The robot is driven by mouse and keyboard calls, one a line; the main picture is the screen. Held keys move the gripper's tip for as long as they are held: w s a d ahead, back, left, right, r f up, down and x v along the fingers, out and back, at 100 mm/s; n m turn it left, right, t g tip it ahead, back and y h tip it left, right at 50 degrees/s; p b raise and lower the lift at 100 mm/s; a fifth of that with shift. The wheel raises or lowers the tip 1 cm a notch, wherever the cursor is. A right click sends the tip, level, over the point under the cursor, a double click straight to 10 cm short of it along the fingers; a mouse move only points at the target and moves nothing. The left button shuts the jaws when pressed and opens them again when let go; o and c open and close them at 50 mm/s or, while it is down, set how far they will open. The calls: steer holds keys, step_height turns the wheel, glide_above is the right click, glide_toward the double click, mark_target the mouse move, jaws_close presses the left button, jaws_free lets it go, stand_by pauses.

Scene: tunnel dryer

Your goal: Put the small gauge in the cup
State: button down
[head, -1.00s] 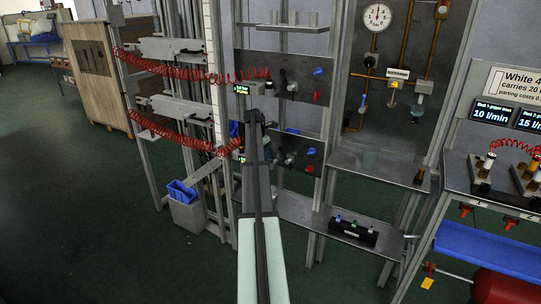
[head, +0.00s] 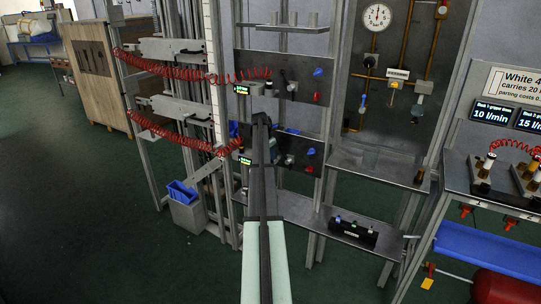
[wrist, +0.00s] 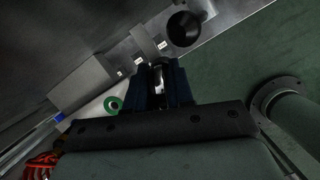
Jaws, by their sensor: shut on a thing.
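My gripper (wrist: 160,78) shows in the wrist view with its two dark fingers close together. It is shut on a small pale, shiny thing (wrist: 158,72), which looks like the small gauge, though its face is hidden. A black round, open-looking thing (wrist: 185,29) lies just beyond the fingertips, near a metal edge; it may be the cup, but I cannot be sure. In the head view my own arm covers the gripper and what it holds.
Grey labelled blocks (wrist: 85,84) and a green ring (wrist: 113,104) lie left of the fingers. In the head view, a valve panel (head: 304,86) with red coiled hoses stands behind my arm. A lower shelf (head: 300,210) holds a black block (head: 352,231).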

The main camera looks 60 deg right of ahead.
steer(key=shift+f, duration=0.1)
steer(key=c, duration=1)
jaws_free()
